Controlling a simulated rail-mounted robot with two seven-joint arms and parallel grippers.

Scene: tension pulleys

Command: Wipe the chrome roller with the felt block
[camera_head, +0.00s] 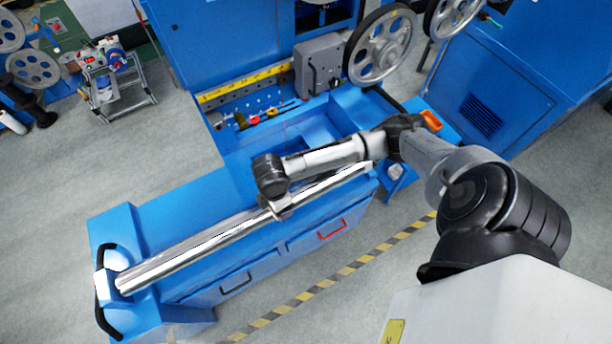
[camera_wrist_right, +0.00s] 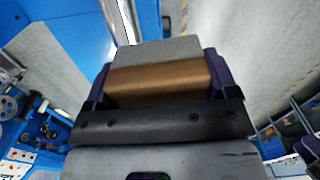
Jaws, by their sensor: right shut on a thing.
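The chrome roller (camera_head: 200,245) is a long shiny bar lying along the top of the blue machine bed, running from lower left to upper right in the head view. My right gripper (camera_head: 277,205) points down over the middle of the roller. In the right wrist view my right gripper (camera_wrist_right: 158,88) is shut on the felt block (camera_wrist_right: 155,50), which has a grey felt face and a brown body. A bright strip of the roller (camera_wrist_right: 122,22) shows just beyond the felt. I cannot tell whether the felt touches it. My left gripper is not in view.
A small wheeled cart (camera_head: 115,80) is at upper left. Striped floor tape (camera_head: 345,272) runs in front.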

